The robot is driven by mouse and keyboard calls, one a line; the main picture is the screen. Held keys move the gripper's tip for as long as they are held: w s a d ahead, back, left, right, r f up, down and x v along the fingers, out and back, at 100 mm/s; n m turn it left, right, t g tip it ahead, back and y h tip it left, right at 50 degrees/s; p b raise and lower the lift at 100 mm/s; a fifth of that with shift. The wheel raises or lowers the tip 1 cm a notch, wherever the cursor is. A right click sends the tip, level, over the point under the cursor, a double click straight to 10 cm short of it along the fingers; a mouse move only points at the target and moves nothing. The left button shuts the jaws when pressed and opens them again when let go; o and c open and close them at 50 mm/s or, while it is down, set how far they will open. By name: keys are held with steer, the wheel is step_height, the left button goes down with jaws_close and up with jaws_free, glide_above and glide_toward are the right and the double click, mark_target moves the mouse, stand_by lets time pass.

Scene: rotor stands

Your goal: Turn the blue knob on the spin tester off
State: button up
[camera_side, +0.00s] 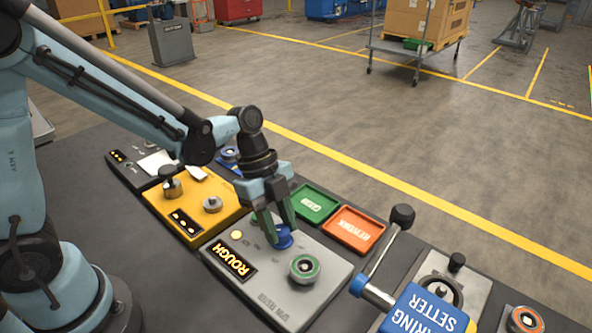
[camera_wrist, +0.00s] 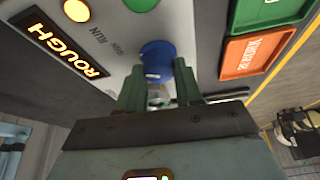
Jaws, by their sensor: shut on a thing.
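The spin tester (camera_side: 262,303) is a grey box with a lit display reading ROUGH (camera_side: 233,259) and a lit yellow lamp (camera_side: 236,235). Its blue knob (camera_side: 285,241) stands on the top face. My gripper (camera_side: 279,236) points down at the knob, with its green fingers on either side and shut on it. In the wrist view the blue knob (camera_wrist: 157,50) sits between the fingertips (camera_wrist: 158,72), partly hidden by them. RUN is printed near it; a second label is too small to read surely. The pointer direction is unclear.
A rotor with a green ring (camera_side: 304,268) sits on the tester near the knob. A green tray (camera_side: 316,204) and an orange tray (camera_side: 354,230) lie behind. A yellow device (camera_side: 190,207) stands left, and a blue-labelled setter with a lever (camera_side: 383,258) stands right.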

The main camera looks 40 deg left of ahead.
steer(key=n+t, duration=0.1)
steer(key=n, duration=0.2)
steer(key=n+t, duration=0.1)
steer(key=n, duration=0.2)
steer(key=shift+s+n, duration=0.2)
steer(key=shift+n, duration=0.1)
steer(key=n+t+y, duration=0.1)
steer(key=n, duration=0.2)
steer(key=shift+s+d+n+t, duration=0.1)
steer(key=shift+n+t, duration=0.3)
steer(key=n+y, duration=0.1)
steer(key=n, duration=0.2)
steer(key=shift+d+n+t, duration=0.1)
steer(key=shift+n+t, duration=0.2)
steer(key=shift+t, duration=0.1)
steer(key=n+y, duration=0.1)
steer(key=n, duration=0.2)
steer(key=n+y, duration=0.1)
steer(key=n, duration=0.2)
steer(key=shift+d+y, duration=0.15)
steer(key=shift+y, duration=0.25)
steer(key=n+y, duration=0.1)
steer(key=n, duration=0.2)
steer(key=shift+d+n, duration=0.1)
steer(key=shift+n, duration=0.3)
steer(key=shift+n+g+y, duration=0.4)
steer(key=shift+n+y, duration=0.3)
steer(key=shift+n, duration=1.2)
steer(key=o, duration=1)
steer(key=shift+o, duration=0.2)
